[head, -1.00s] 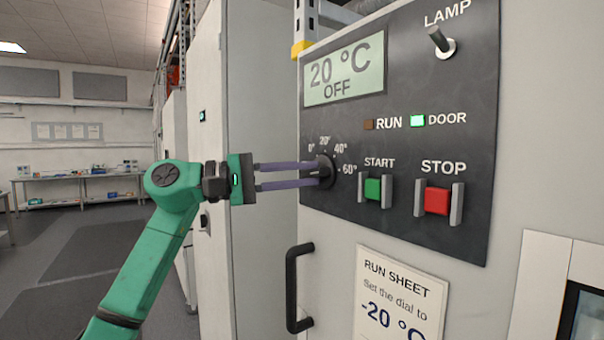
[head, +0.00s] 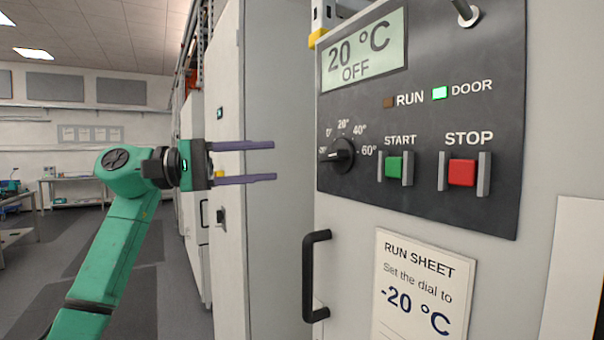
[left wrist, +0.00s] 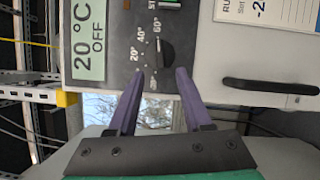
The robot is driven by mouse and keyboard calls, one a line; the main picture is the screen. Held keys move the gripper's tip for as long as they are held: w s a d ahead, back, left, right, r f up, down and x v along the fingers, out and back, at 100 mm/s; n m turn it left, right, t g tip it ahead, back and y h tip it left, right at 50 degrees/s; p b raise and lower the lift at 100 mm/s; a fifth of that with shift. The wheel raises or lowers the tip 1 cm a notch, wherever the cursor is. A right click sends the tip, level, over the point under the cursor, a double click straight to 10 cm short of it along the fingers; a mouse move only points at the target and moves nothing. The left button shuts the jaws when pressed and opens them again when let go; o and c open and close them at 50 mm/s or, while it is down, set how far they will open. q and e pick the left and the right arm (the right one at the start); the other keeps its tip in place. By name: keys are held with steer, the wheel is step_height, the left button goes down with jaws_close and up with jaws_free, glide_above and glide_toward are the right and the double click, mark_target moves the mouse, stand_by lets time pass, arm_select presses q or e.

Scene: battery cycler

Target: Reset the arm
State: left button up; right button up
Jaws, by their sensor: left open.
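My left gripper (head: 275,161) is open and empty, to the left of the black dial (head: 342,155) on the dark control panel (head: 350,108) and apart from it. The dial's pointer faces left, near the low end of its scale. In the left wrist view the two purple fingers (left wrist: 158,75) stand apart, and the dial (left wrist: 160,54) lies beyond their tips. The display (head: 364,52) reads 20 °C and OFF. My right gripper is not in view.
The green START button (head: 394,167) and red STOP button (head: 462,173) sit between metal guards. A black handle (head: 309,275) sticks out below the panel. The run sheet (head: 424,285) reads "Set the dial to -20 °C". The green DOOR light (head: 440,92) is lit.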

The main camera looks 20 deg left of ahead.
arm_select(q)
steer(key=v, duration=0.4)
steer(key=shift+a, duration=0.1)
